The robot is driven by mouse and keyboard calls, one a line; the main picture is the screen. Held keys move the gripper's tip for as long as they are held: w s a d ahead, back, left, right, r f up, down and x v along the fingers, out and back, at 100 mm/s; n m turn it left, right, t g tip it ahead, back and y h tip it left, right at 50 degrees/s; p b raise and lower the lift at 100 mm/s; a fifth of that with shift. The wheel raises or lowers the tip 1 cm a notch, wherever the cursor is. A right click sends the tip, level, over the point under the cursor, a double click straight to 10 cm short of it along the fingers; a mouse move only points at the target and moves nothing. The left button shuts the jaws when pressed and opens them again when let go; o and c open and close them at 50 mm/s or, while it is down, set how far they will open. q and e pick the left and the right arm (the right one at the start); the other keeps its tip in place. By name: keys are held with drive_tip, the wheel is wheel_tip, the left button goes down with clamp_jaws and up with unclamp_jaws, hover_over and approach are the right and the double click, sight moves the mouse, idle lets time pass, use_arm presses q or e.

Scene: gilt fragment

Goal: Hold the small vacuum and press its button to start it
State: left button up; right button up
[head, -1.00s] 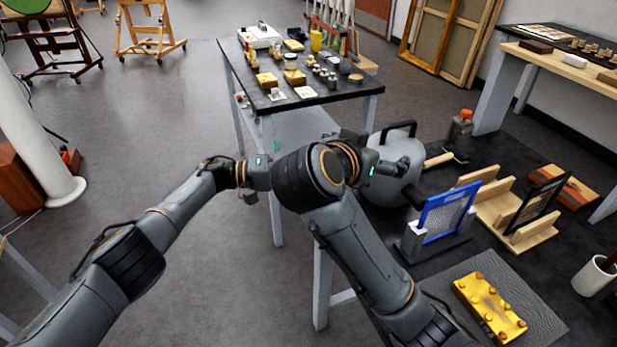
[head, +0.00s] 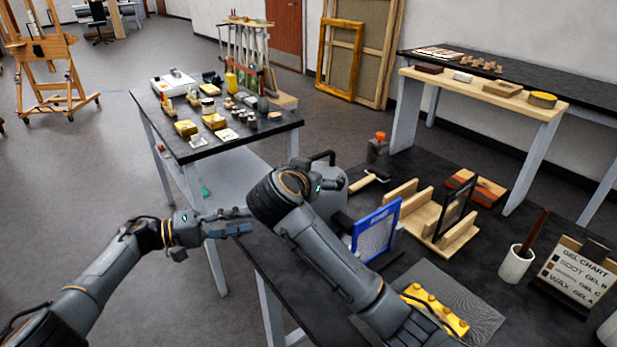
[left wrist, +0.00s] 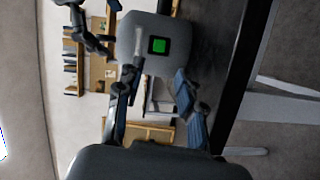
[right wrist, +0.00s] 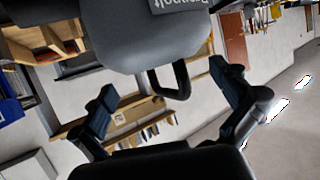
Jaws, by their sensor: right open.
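The small vacuum is a grey rounded canister (head: 331,203) with a black top handle (head: 322,157). It stands on the black table, partly hidden by my right arm in the head view. A printed label shows on the body (right wrist: 178,5).
Close right of the vacuum are a blue-framed screen (head: 376,232), a wooden rack (head: 440,235) and a roller (head: 370,180). A yellow block (head: 437,308) lies on a grey mat. Another table with small goods (head: 285,124) stands behind.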

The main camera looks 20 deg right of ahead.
drive_tip(key=shift+w+d+f, duration=0.1)
drive_tip(key=shift+w+d, duration=0.1)
drive_tip(key=shift+w, duration=0.05)
use_arm(q)
drive_tip(key=shift+s, duration=0.1)
use_arm(e)
drive_tip(key=shift+s, duration=0.1)
drive_tip(key=c, duration=2)
use_arm(q)
drive_tip(key=shift+c, duration=0.8)
use_arm(e)
drive_tip(key=shift+a, duration=0.1)
drive_tip(key=shift+c, duration=0.5)
use_arm(q)
clamp_jaws()
use_arm(e)
clamp_jaws()
drive_tip(key=shift+f, duration=0.15)
